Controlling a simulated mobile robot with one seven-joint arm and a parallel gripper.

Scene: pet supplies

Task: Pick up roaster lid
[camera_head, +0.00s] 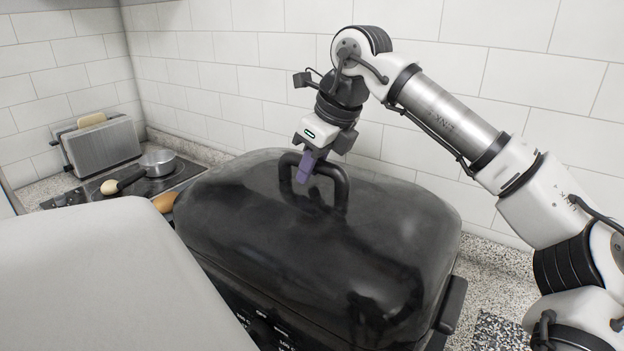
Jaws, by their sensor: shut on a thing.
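The roaster lid (270,235) is a large, glossy black dome. It sits on the black roaster base (253,322), whose front carries a dial and white markings. The lid's black loop handle (341,188) rises from its top. My gripper (307,168) comes down from above and is shut on the handle, with a purple finger over its left part. The other fingertip is hidden. The lid looks level and appears to rest on the base; I cannot make out a gap.
A pale grey surface (100,275) fills the lower left. A toaster (103,155) with bread, a small metal pot (157,162) on a black cooktop and a partly hidden brown object (165,202) lie behind at left. Tiled walls stand close behind. Speckled counter (490,270) shows at right.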

